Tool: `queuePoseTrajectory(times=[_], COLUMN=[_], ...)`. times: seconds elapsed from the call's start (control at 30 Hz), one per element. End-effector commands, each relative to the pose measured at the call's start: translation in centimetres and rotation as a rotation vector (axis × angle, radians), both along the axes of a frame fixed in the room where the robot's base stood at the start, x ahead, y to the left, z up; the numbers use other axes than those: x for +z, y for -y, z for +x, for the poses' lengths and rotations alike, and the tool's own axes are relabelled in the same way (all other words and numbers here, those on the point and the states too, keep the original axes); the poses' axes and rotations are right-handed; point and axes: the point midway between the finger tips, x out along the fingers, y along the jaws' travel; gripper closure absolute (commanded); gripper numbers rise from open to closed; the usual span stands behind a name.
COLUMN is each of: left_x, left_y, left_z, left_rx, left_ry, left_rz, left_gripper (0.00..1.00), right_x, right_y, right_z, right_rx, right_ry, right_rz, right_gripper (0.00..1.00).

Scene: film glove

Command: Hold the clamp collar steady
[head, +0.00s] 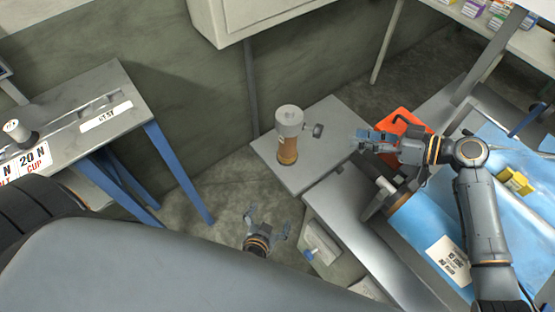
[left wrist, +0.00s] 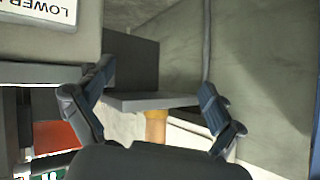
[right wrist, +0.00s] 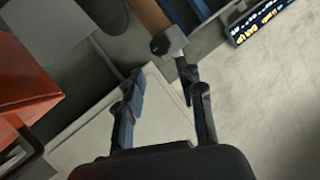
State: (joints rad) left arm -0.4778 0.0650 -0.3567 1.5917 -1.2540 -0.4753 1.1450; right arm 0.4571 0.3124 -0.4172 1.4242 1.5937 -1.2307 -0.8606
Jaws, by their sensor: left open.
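The clamp collar (head: 289,121) looks like a grey cylinder with a dark side knob (head: 318,130), around the top of an upright orange-brown post (head: 287,152). The post stands on a grey stand top. My right gripper (head: 362,137) is right of the knob, apart from it; its fingers stand apart and empty in the right wrist view (right wrist: 163,80). A grey knob (right wrist: 170,40) and part of the brown post show beyond them. My left gripper (head: 266,218) is open and empty, in front of and below the stand. The post (left wrist: 155,125) shows between its fingers in the left wrist view, farther off.
The grey stand top (head: 335,120) has free room around the post. An orange-red bin (head: 408,126) is behind my right gripper. A blue-covered bench (head: 425,235) is at right. A grey bench (head: 85,105) with blue legs is at left.

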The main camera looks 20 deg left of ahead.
Motion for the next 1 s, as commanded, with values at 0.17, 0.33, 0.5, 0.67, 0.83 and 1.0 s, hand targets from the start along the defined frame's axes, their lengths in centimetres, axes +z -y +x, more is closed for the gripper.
queuePoseTrajectory(times=[0.17,0.33,0.5,0.67,0.83,1.0], left_x=[10.3,18.4,23.2,24.7,24.8,24.8], left_y=[0.8,0.8,0.7,0.5,0.0,-0.5], left_z=[3.1,4.2,4.3,4.7,6.8,10.1], left_rx=[0.058,0.102,0.124,0.132,0.135,0.134], left_ry=[0.262,0.464,0.583,0.623,0.624,0.625], left_rz=[-0.054,-0.107,-0.145,-0.157,-0.157,-0.158], left_gripper=[0.07,0.07,0.07,0.07,0.07,0.07], right_x=[0.0,0.0,0.0,0.0,0.0,0.0], right_y=[0.0,0.0,0.0,0.0,0.0,0.0], right_z=[0.0,0.0,0.0,0.0,0.0,0.0], right_rx=[0.000,0.000,0.000,0.000,0.000,0.000], right_ry=[0.000,0.000,0.000,0.000,0.000,0.000], right_rz=[0.000,0.000,0.000,0.000,0.000,0.000], right_gripper=[0.62,0.62,0.62,0.62,0.62,0.62])
